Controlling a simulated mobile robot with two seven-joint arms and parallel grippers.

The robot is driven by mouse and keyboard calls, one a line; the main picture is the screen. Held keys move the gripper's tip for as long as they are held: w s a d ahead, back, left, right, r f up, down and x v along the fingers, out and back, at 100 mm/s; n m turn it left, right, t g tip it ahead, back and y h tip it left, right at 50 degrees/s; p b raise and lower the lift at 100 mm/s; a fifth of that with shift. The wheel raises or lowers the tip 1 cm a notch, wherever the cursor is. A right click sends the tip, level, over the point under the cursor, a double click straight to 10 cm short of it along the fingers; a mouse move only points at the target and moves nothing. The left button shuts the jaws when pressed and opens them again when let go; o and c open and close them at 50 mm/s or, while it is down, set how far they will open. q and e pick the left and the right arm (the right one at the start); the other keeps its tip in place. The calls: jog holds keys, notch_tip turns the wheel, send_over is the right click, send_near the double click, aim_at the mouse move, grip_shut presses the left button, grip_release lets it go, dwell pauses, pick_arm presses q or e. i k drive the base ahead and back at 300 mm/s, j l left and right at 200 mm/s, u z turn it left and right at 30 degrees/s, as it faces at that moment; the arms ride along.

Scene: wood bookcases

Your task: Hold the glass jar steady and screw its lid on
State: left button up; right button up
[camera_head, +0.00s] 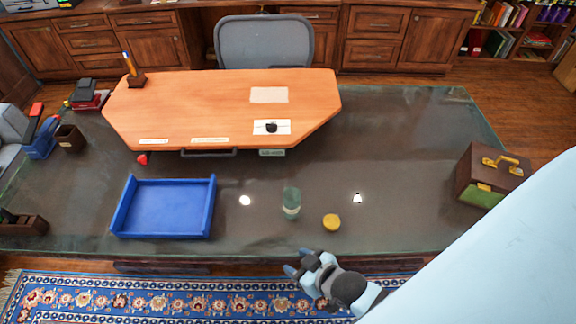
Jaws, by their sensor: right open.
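The glass jar (291,203) stands upright on the dark glass-topped desk, right of the blue tray. It is greenish and see-through, with a pale band low on its side. The round yellow lid (331,222) lies on the desk just right of the jar, apart from it. My right gripper (294,268) is open and empty at the desk's front edge, below the jar and lid in the picture, touching neither. My left gripper is not in view.
A blue tray (165,207) sits left of the jar, empty. An orange wooden desktop (210,100) stands behind. A brown case (490,175) with a gold handle is at the right. A patterned rug (150,298) lies in front.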

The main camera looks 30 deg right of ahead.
aim_at(290, 196)
jog(key=z, duration=1)
